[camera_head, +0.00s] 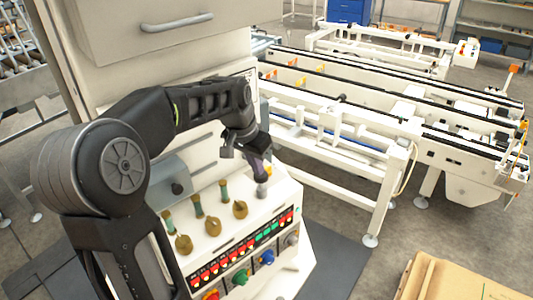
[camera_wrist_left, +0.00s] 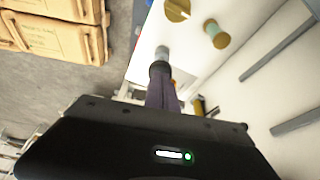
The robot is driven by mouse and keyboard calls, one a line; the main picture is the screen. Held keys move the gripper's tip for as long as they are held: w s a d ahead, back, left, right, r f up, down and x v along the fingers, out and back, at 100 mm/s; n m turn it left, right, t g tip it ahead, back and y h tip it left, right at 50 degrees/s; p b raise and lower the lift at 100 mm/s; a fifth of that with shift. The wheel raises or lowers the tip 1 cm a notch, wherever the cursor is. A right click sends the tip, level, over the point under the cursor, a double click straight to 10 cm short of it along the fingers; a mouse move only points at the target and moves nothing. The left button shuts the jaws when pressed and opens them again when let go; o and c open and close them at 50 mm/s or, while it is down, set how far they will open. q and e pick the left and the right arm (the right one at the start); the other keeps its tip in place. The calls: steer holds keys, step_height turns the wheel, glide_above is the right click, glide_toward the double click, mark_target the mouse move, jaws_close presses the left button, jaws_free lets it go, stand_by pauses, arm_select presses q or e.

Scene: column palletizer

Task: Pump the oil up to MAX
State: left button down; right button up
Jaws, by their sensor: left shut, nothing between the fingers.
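My left gripper (camera_head: 258,170) is shut and empty, pointing down at the right end of the white control console (camera_head: 285,193). Just below its fingertips is a small grey cylindrical knob (camera_head: 262,190). In the left wrist view the shut fingers (camera_wrist_left: 161,82) point at this knob (camera_wrist_left: 162,53); I cannot tell whether they touch it. Left of it stand three greenish tubes with brass tops, one of them here (camera_head: 223,191), each with a brass round knob in front (camera_head: 240,209). No MAX mark is readable. My right gripper is not in view.
The console front has a row of red and green buttons (camera_head: 242,248) and green (camera_head: 242,277) and blue (camera_head: 267,257) rotary knobs. A white cabinet (camera_head: 110,60) stands behind my arm. White conveyor frames (camera_head: 340,140) fill the right.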

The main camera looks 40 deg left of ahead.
mark_target(259, 177)
arm_select(q)
steer(key=shift+w+f, duration=0.1)
steer(key=shift+f, duration=0.2)
steer(key=shift+f, duration=0.1)
step_height(259, 177, down, 3)
steer(key=b, duration=0.2)
steer(key=shift+b, duration=0.4)
